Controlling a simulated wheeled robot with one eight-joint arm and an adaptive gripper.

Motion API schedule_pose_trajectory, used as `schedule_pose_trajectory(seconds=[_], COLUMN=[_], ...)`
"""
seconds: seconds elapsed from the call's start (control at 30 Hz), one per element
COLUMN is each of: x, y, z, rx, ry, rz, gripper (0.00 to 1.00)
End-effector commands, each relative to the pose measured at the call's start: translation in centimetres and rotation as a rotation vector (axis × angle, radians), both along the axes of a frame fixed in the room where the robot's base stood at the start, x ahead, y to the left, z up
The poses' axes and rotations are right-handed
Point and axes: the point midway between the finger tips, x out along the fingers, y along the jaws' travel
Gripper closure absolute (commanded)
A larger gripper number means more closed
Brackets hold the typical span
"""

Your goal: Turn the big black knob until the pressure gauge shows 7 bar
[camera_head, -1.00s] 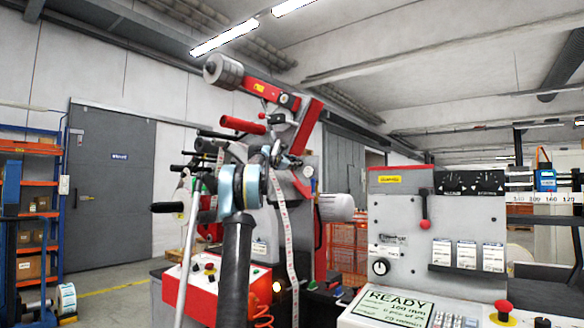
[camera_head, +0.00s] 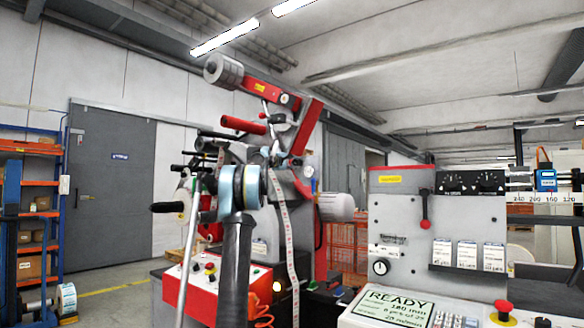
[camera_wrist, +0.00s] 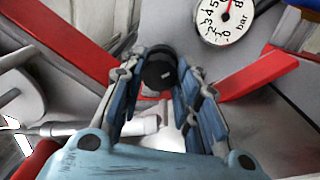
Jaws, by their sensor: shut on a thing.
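The big black knob (camera_wrist: 158,70) sits between the fingers of my gripper (camera_wrist: 157,77) in the wrist view. The fingers are closed on its two sides, and its dark end face with a small pale mark shows between them. The pressure gauge (camera_wrist: 226,20) is up and to the right of the knob, a white dial marked in bar. Its top is cut off by the picture edge. A thin red needle points up toward the top of the dial, but I cannot read its value exactly. In the head view my wrist (camera_head: 240,188) reaches up to the machine and hides the knob.
A red bar (camera_wrist: 60,45) runs close to the left of my fingers, and another red part (camera_wrist: 258,74) lies to the right. In the head view a grey control cabinet (camera_head: 400,215) with a display stands at right, and a red box (camera_head: 200,290) is low beside my arm.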

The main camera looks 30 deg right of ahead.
Motion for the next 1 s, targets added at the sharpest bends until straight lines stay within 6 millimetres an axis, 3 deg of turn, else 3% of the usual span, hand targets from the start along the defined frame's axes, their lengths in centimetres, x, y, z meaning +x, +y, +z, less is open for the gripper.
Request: schedule_pose_trajectory(seconds=[0.7, 0.73, 0.8, 1.0], x=[-0.03, -0.03, -0.04, -0.07], y=[-0.08, -0.09, -0.09, -0.1], z=[-0.29, -0.29, -0.26, -0.16], rx=[0.034, 0.034, 0.033, 0.031], ry=[-0.072, -0.072, -0.071, -0.071], rz=[-0.003, -0.003, -0.003, -0.003], gripper=[0.94, 0.66, 0.5, 0.49])
